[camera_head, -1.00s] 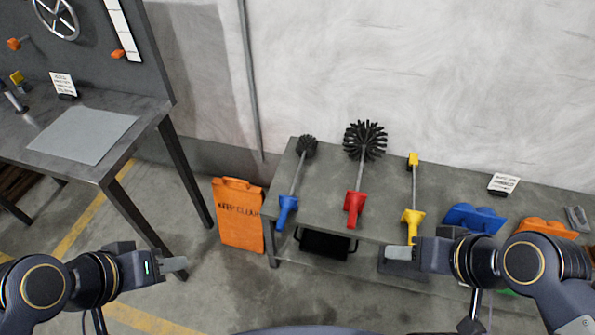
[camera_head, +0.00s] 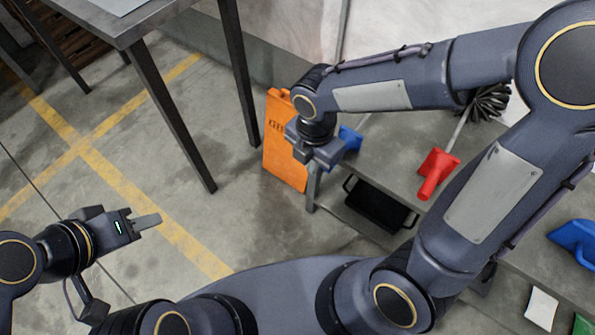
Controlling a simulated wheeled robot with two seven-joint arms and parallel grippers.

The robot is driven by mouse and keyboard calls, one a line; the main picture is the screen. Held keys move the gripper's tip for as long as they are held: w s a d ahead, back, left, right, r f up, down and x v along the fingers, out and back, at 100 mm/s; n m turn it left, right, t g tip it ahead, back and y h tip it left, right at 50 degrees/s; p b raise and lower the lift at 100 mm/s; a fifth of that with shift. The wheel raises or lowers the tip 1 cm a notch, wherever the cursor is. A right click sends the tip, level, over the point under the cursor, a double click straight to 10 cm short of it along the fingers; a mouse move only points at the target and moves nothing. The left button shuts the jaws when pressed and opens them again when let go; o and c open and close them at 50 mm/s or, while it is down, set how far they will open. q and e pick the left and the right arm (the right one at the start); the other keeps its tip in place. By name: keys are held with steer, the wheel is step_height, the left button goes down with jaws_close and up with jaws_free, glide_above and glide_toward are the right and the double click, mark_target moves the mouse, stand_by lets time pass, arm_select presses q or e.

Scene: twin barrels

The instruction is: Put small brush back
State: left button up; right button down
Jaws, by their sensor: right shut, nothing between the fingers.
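A blue brush handle (camera_head: 351,138) shows at the left end of the low grey bench, with the rest of that brush hidden behind my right arm. A red brush handle (camera_head: 437,172) lies to its right; its round black bristle head (camera_head: 488,103) shows partly behind my arm. The yellow-handled brush cannot be seen now. My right gripper (camera_head: 326,157) is shut and empty, in front of and just left of the blue handle in the picture; whether they touch cannot be told. My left gripper (camera_head: 146,221) is over the floor at the left, seen side-on, with nothing visible in it.
The low bench (camera_head: 390,140) has a black tray-like item (camera_head: 378,205) beneath it. An orange sign (camera_head: 285,145) stands at its left end. A taller table (camera_head: 150,18) is at upper left. A blue object (camera_head: 576,240) shows at right. Floor between is clear.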

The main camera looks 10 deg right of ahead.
step_height(320, 180, down, 10)
steer(key=w+d+b, duration=0.2)
steer(key=b, duration=0.2)
steer(key=shift+w+d+f+n+b, duration=0.25)
steer(key=shift+w+d+n+b, duration=0.05)
steer(key=shift+w+d+b, duration=0.1)
steer(key=w+d+p, duration=0.2)
steer(key=d, duration=0.1)
steer(key=shift+w+r, duration=0.15)
steer(key=shift+w, duration=0.15)
steer(key=shift+w+d, duration=0.25)
steer(key=shift+d, duration=0.05)
steer(key=shift+a+f, duration=0.1)
steer(key=shift+f, duration=0.1)
